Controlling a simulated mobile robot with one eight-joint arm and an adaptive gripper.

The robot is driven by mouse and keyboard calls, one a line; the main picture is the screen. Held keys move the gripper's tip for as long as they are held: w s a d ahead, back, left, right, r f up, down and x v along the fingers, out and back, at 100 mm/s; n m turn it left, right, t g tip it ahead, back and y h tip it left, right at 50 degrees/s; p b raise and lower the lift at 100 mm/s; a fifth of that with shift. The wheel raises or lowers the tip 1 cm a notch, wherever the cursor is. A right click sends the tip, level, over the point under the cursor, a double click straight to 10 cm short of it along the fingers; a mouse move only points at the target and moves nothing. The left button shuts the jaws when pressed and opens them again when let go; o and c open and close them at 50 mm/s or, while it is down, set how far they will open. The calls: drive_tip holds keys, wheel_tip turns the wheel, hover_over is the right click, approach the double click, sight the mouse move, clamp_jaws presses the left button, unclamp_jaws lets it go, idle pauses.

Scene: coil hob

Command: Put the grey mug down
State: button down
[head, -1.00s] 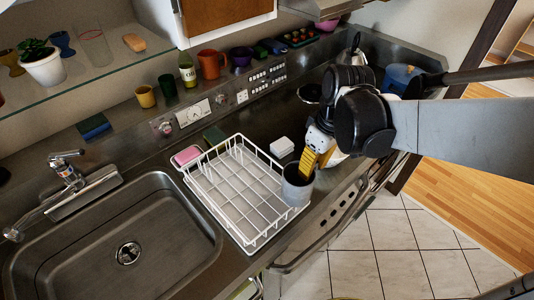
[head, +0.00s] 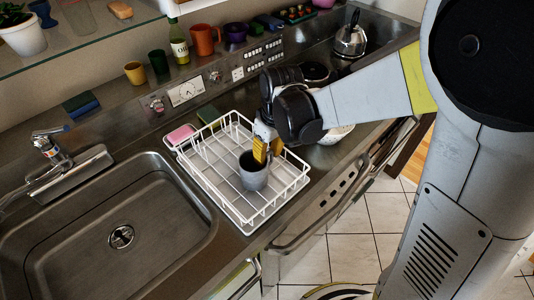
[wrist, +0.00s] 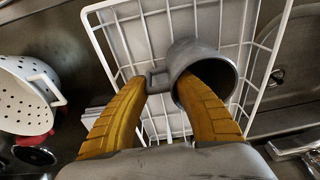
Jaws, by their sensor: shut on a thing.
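The grey mug (head: 253,176) is upright within the outline of the white wire dish rack (head: 222,199), right of its middle. My gripper (head: 262,150) reaches it from the upper right with yellow fingers and is shut on it. In the wrist view, one finger of my gripper (wrist: 160,84) goes into the mouth of the mug (wrist: 206,55), and the other is outside on the handle side. The rack's white wires (wrist: 137,15) show behind the mug. I cannot tell whether its base touches them.
A pink sponge (head: 181,134) in a holder sits at the rack's left end, with a steel sink (head: 115,215) further left. A white colander (wrist: 28,88) stands beside the rack in the wrist view. Cups (head: 205,38) line the back ledge. The rack's left part is empty.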

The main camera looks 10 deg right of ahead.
drive_tip(key=shift+s, duration=0.1)
drive_tip(key=shift+f, duration=0.2)
drive_tip(key=c, duration=1.1)
unclamp_jaws()
drive_tip(key=shift+r, duration=0.15)
wheel_tip(320, 180, up, 12)
drive_tip(key=s+d+f+p, duration=0.1)
drive_tip(key=p, duration=0.3)
drive_tip(key=s+d+r+m+t, duration=0.2)
drive_tip(key=s+d, duration=0.1)
drive_tip(key=s, duration=0.1)
drive_tip(key=s+d+r+m+t, duration=0.1)
drive_tip(key=s+d+m+t, duration=0.1)
drive_tip(key=s+d, duration=0.1)
drive_tip(key=s+d+r+m+t+h, duration=0.1)
drive_tip(key=s+d+r+m+t, duration=0.1)
drive_tip(key=s, duration=0.3)
drive_tip(key=shift+s+d+r+m, duration=0.1)
drive_tip(key=shift+d+r+m, duration=0.3)
drive_tip(key=shift+d, duration=0.1)
